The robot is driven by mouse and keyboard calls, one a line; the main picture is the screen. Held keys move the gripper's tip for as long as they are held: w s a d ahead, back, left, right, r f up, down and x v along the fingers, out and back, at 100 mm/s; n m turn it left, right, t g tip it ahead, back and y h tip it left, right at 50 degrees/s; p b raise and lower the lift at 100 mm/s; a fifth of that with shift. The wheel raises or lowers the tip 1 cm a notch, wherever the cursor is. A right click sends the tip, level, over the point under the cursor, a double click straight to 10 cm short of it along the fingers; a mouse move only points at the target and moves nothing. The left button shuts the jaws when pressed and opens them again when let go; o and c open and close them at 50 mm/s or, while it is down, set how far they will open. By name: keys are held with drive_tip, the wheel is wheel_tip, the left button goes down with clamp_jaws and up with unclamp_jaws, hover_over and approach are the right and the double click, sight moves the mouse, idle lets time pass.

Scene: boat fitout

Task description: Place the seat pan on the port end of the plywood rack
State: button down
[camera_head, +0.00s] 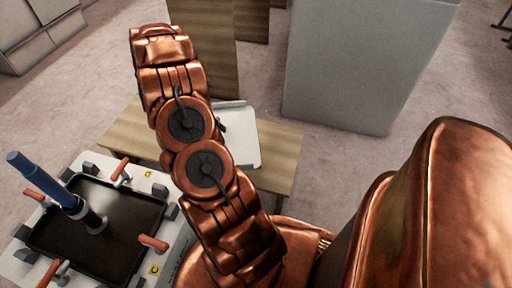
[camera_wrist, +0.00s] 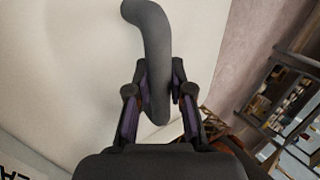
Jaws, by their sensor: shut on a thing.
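The seat pan (camera_head: 246,151) is a white, shallow panel with a raised rim, partly hidden behind my copper arm. It lies over the plywood rack (camera_head: 283,160), a pale wooden top; I cannot tell whether it touches the wood or hangs just above it. In the wrist view the pan's pale surface (camera_wrist: 70,75) fills much of the picture, with a dark curved handle (camera_wrist: 150,30) standing out. My gripper (camera_wrist: 158,72) has its fingers closed on either side of this handle. In the head view my gripper is hidden behind the arm.
A white fixture (camera_head: 25,268) at lower left holds a black tray (camera_head: 115,255) with red-handled clamps and a blue-handled tool (camera_head: 38,180). A grey block (camera_head: 360,65) and tall wooden panels (camera_head: 208,50) stand behind the rack. Open floor (camera_head: 285,120) shows between the rack and block.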

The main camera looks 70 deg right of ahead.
sight(241, 137)
drive_tip(key=s+d+f+b, duration=0.2)
drive_tip(key=s+d+b, duration=0.1)
drive_tip(key=s, duration=0.3)
drive_tip(key=s+d+f+b, duration=0.3)
drive_tip(key=s+d, duration=0.2)
drive_tip(key=s, duration=0.2)
drive_tip(key=shift+s, duration=0.15)
drive_tip(key=shift+d, duration=0.1)
drive_tip(key=c, duration=1)
unclamp_jaws()
drive_tip(key=shift+c, duration=0.2)
